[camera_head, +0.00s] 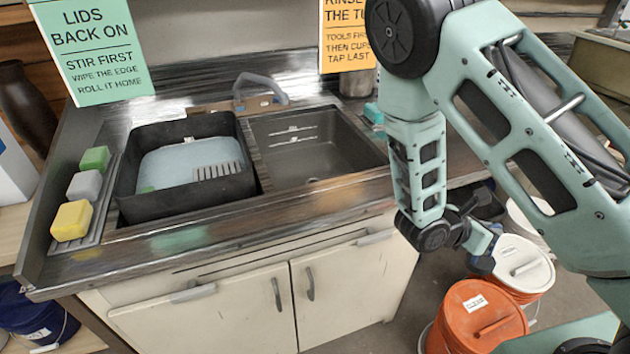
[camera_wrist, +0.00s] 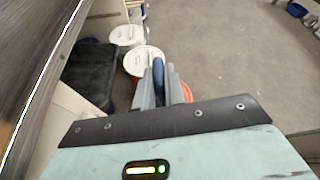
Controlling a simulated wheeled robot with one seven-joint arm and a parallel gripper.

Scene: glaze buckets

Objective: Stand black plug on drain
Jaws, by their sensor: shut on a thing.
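My gripper (camera_head: 484,262) hangs in front of the counter at the right, above the lidded buckets. In the wrist view, its grey fingers (camera_wrist: 166,84) are closed on a narrow dark blue thing (camera_wrist: 158,76), mostly hidden between them. I cannot tell what that thing is. I cannot make out a black plug in either view. The right sink basin (camera_head: 335,150) is dark grey and looks empty; no drain shows clearly in it. The left basin (camera_head: 128,190) is black and holds pale blue water (camera_head: 175,165) with a grey ribbed piece (camera_head: 218,171) at its right.
An orange bucket (camera_head: 478,315) and a white-lidded bucket (camera_head: 522,262) stand on the floor below my gripper. Green, grey and yellow sponges (camera_head: 72,220) lie left of the basins. The cabinet (camera_head: 250,305) fronts the counter.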

